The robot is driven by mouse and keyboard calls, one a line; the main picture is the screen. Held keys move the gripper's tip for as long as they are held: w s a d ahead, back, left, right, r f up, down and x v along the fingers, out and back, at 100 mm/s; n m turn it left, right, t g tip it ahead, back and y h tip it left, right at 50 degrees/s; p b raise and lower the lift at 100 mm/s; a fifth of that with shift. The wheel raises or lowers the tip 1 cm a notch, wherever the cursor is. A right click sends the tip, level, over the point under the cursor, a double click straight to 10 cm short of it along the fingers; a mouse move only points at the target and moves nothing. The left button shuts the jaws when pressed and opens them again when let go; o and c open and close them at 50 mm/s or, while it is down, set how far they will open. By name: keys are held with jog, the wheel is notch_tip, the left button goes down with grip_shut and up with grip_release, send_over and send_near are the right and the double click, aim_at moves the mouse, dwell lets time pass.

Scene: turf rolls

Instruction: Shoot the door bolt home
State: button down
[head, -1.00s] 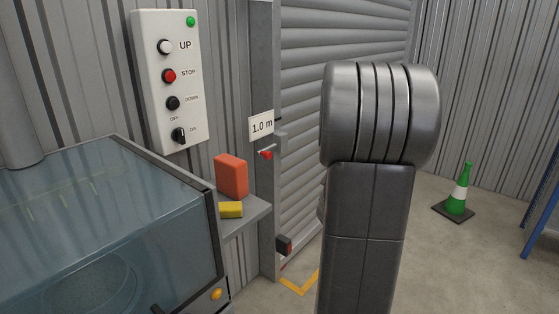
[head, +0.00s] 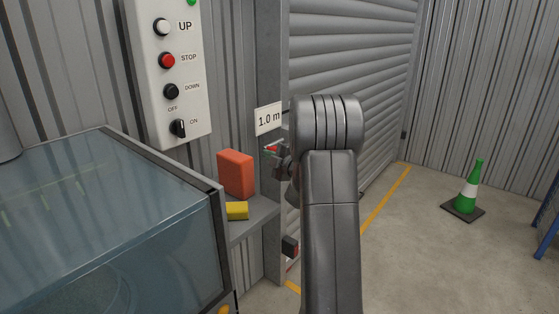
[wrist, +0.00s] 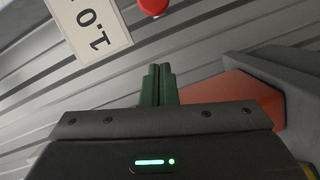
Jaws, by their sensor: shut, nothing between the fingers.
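The door bolt's red knob (head: 272,149) shows on the grey door post, just below the "1.0 m" sign, with a thin pale bar beside it. A red round end, likely the same knob, is at the top edge of the wrist view (wrist: 153,8). My gripper (head: 281,168) is close to the bolt, partly hidden by my arm. In the wrist view its green fingers (wrist: 157,75) are together and empty, pointing toward the red knob with a visible gap between. How far the bolt is slid cannot be told.
The ribbed roller door (head: 350,60) is behind my arm. A control box (head: 190,100) hangs at left. A shelf (head: 255,220) holds an orange block (head: 236,174) and a yellow block (head: 237,211). A glass-topped cabinet (head: 90,220) fills the lower left; a green cone (head: 467,190) stands right.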

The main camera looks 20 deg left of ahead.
jog(key=shift+w+d+f, duration=0.1)
jog(key=shift+w+f, duration=0.1)
jog(key=shift+w, duration=0.5)
jog(key=shift+w+f, duration=0.25)
jog(key=shift+w, duration=0.5)
jog(key=shift+w+d+f, duration=0.1)
jog(key=shift+w+f, duration=0.1)
jog(key=shift+w, duration=0.5)
jog(key=w, duration=0.1)
jog(key=w+d, duration=0.1)
jog(key=w, duration=0.1)
jog(key=w+p, duration=0.1)
jog(key=w, duration=0.1)
jog(key=shift+w+d, duration=0.15)
jog(key=shift+d, duration=0.25)
